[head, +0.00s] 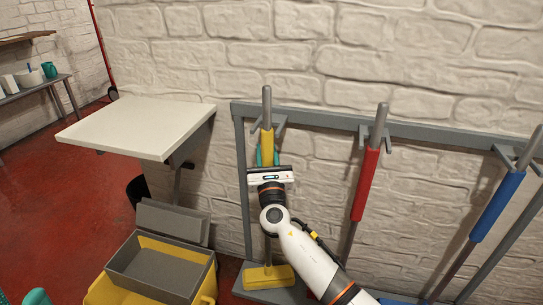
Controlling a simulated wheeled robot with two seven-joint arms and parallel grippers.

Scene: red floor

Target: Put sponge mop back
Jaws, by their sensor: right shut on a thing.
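The sponge mop (267,142) has a grey handle, a yellow grip and a yellow head (270,276). It stands almost upright at the left end of the grey wall rack (318,116). Its handle top is at the left hook, and its head is at the rack's bottom ledge. Whether the handle is fully seated in the hook is hard to tell. My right gripper (267,158), with teal fingers, is shut on the yellow grip. My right arm hides part of the lower handle. Two teal fingertips of my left gripper (20,298) show apart at the bottom left corner.
A red-gripped tool (365,185) and a blue-gripped tool (497,207) hang further right on the rack. A white wall table (137,125) is at left. A yellow bucket with a grey top (160,265) stands on the red floor near the mop head.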

